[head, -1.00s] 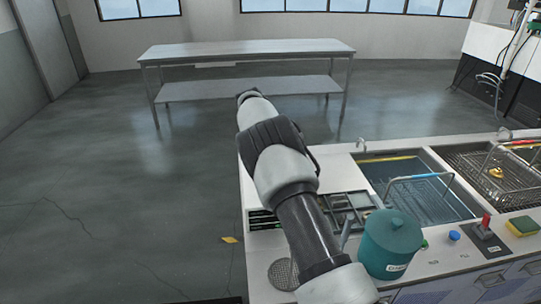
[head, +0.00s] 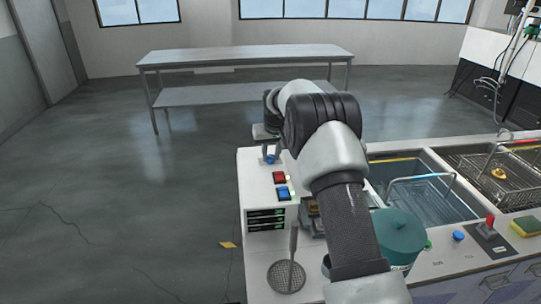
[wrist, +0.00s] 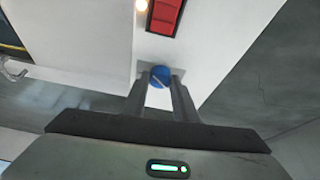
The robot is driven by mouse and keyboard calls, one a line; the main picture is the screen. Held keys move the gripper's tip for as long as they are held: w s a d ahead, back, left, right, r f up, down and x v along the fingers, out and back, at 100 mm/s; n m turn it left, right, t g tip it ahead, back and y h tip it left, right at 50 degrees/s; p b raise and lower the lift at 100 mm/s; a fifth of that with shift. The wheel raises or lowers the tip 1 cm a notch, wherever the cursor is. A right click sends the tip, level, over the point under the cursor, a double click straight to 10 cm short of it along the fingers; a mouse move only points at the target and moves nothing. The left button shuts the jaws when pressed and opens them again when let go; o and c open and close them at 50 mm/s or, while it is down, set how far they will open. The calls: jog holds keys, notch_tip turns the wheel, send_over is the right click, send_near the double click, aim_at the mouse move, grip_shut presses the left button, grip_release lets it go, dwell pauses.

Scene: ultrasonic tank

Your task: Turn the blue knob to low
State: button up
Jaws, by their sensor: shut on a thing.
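The blue knob (wrist: 160,73) is between the two fingertips of my gripper (wrist: 160,82) in the wrist view. The gripper is shut on it, one finger at each side. A pale diagonal line shows on the knob's face; no setting marks are readable. In the head view the knob (head: 271,158) shows small on top of the white control housing, below my gripper (head: 269,146). The fingers are partly hidden by my arm there.
A red switch (head: 279,177) and a blue switch (head: 283,193) sit nearer on the same housing. Another blue knob (head: 458,236) is on the front panel, beside a red-topped lever (head: 489,224). A teal pot (head: 398,236) stands by the water tank (head: 412,200).

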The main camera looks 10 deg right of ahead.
jog(key=shift+d+n+y, duration=0.1)
jog(key=shift+n+y, duration=0.3)
jog(key=shift+n, duration=0.6)
jog(key=o, duration=1.1)
jog(key=shift+c, duration=0.2)
jog(key=v, duration=1.7)
jog(key=shift+r, duration=0.3)
